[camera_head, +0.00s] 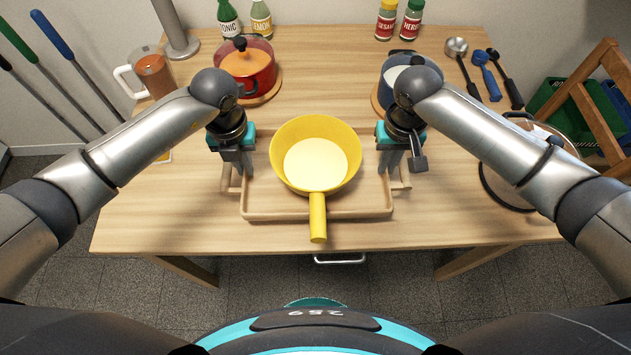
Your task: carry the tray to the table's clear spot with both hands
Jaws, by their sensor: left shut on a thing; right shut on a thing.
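A light wooden tray (262,205) with a handle at each end is at the front middle of the wooden table (130,220). I cannot tell whether it rests on the table or is just above it. A yellow pan (317,165) with pale contents sits on the tray, its handle pointing toward me over the tray's front edge. My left gripper (236,172) is shut on the tray's left handle. My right gripper (393,172) is shut on the right handle. The arms partly hide both handles.
A red lidded pot (248,66) and a blue pot (393,76) stand behind on round boards. A glass jug (154,75) stands at back left. Bottles (388,20) and utensils (483,65) are at the back. A large round lidded vessel (500,165) is at right. Bare table lies left of the tray.

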